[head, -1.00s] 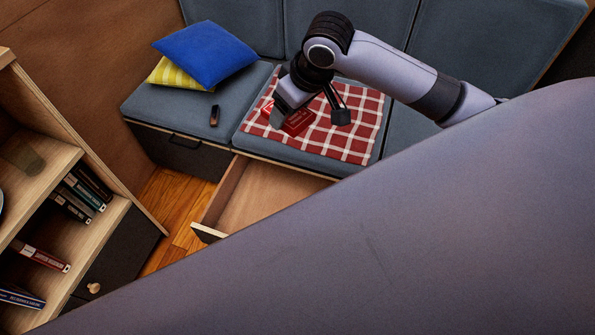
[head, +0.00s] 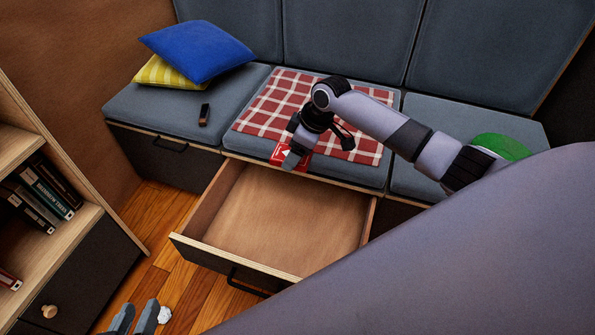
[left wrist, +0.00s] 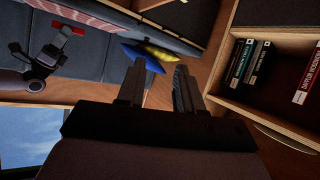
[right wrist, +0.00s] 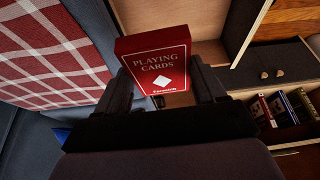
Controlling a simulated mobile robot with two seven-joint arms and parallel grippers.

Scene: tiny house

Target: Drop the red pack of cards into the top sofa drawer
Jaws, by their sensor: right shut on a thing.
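The red pack of playing cards (head: 280,153) is held between the fingers of my right gripper (head: 298,157), over the front edge of the middle sofa seat, at the back of the open drawer. The right wrist view shows the pack (right wrist: 158,65) with its label facing that camera. The wooden sofa drawer (head: 235,258) is pulled out below the middle seat, and its visible inside is empty. My left gripper (head: 135,318) is open and empty at the lower left of the head view; its two fingers stand apart in the left wrist view (left wrist: 158,90).
A red checked blanket (head: 262,117) lies on the middle seat. A small dark object (head: 204,114) and blue (head: 198,51) and yellow (head: 160,75) cushions are on the left seat. A bookshelf (head: 85,215) stands left. Wooden floor (head: 160,215) shows between shelf and drawer.

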